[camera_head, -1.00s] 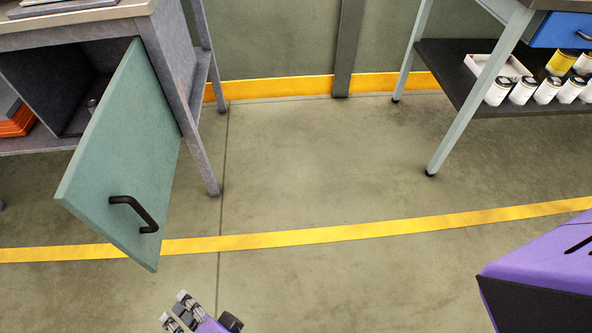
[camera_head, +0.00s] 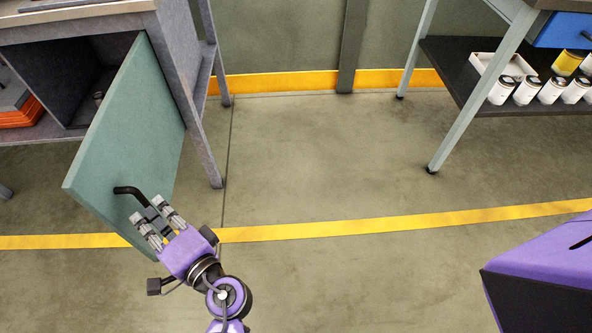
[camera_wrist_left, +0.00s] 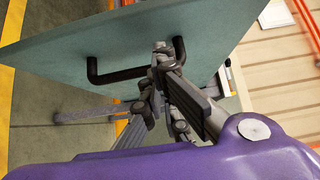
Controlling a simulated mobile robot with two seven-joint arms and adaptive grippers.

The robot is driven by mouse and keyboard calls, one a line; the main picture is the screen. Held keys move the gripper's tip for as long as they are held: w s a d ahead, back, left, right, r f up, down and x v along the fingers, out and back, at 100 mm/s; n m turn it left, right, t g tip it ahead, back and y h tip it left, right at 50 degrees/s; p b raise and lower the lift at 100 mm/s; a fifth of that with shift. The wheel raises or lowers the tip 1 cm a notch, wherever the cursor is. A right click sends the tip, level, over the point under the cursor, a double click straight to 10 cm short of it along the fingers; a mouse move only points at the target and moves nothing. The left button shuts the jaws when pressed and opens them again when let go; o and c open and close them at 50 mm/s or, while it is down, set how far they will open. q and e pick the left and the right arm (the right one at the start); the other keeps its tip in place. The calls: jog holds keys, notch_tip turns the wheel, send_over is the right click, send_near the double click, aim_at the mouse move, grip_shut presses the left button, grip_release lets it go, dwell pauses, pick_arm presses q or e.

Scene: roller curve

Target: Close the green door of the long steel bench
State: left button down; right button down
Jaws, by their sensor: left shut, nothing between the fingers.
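The green door (camera_head: 130,120) of the steel bench (camera_head: 182,85) stands open at the left in the head view, swung out from the cabinet. A black bar handle (camera_head: 128,190) sits low on its outer face. My left gripper (camera_head: 147,210) is in front of that face, its fingertips at the handle and partly covering it. The jaws are shut with nothing between them. In the left wrist view the fingers overlap the handle (camera_wrist_left: 105,78) in front of the door (camera_wrist_left: 120,42); I cannot tell whether they touch. My right gripper is out of view.
The cabinet interior (camera_head: 55,75) is open, with an orange item (camera_head: 22,115) on the left. A second bench with a dark shelf (camera_head: 452,65) holding several cans stands at the right. The concrete floor (camera_head: 300,165) between the benches is clear, crossed by a yellow line (camera_head: 370,226).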

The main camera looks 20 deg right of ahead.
pick_arm(q)
jog(key=shift+w+a, duration=0.2)
jog(key=shift+a, duration=0.5)
jog(key=shift+w+a, duration=0.2)
jog(key=shift+a, duration=0.5)
